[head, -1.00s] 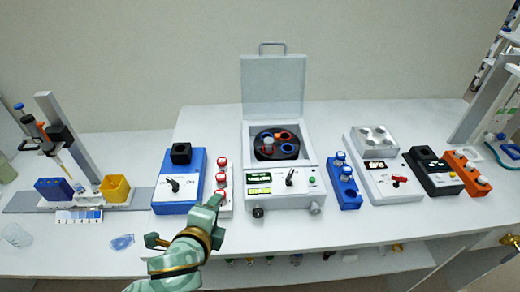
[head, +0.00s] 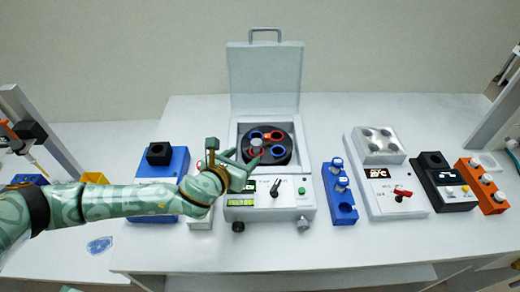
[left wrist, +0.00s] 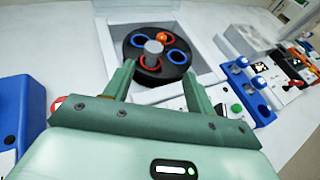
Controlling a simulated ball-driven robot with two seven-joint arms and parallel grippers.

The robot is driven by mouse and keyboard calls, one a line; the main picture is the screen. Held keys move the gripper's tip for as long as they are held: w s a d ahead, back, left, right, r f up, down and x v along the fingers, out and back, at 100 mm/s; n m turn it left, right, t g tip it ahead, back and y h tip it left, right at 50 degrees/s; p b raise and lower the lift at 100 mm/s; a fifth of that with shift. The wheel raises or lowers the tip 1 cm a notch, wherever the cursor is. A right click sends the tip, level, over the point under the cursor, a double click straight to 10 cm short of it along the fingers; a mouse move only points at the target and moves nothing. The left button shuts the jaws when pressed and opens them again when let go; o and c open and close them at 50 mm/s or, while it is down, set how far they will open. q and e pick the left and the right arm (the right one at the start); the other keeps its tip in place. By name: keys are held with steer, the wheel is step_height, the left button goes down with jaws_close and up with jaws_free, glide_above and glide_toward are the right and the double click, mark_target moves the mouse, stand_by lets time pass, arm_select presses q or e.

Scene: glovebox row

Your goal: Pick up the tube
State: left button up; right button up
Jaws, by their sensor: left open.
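The centrifuge's dark rotor (head: 267,141) sits in its open chamber, with red- and blue-ringed holes around a grey hub. An orange rounded top, perhaps a tube cap (head: 264,124), shows at the rotor's back; it also shows in the left wrist view (left wrist: 164,37). My left gripper (head: 240,160) is open and empty at the chamber's front left edge. In the left wrist view its fingers (left wrist: 158,80) point toward the rotor, apart from the orange top. Capped tubes (head: 338,170) stand in the blue rack (head: 345,210) to the right. Which tube is meant, I cannot tell.
The raised centrifuge lid (head: 265,80) stands behind the chamber. A blue device (head: 150,168) and a white rack (head: 201,220) are partly hidden by my left arm. A heater block (head: 378,145), a black device (head: 438,180) and an orange rack (head: 488,200) stand right.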

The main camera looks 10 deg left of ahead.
mark_target(254, 146)
arm_select(q)
steer(key=w+f, duration=0.1)
steer(key=w, duration=0.2)
steer(key=w+f+b, duration=0.1)
steer(key=w, duration=0.1)
steer(key=shift+a+f, duration=0.2)
steer(key=shift+f, duration=0.15)
steer(key=shift+w+d+f, duration=0.15)
steer(key=shift+w+d, duration=0.2)
steer(key=shift+w, duration=0.3)
steer(key=shift+w+d, duration=0.15)
steer(key=shift+d, duration=0.1)
steer(key=b+x, duration=0.1)
steer(key=x, duration=0.1)
steer(key=b+x, duration=0.1)
steer(key=x, duration=0.1)
steer(key=shift+a+f, duration=0.15)
steer(key=shift+f, duration=0.2)
steer(key=shift+w, duration=0.3)
steer(key=shift+s+r, duration=0.1)
arm_select(e)
steer(key=f, duration=0.1)
steer(key=a+f, duration=0.1)
steer(key=f, duration=0.1)
steer(key=shift+f, duration=0.1)
arm_select(q)
steer(key=c, duration=1)
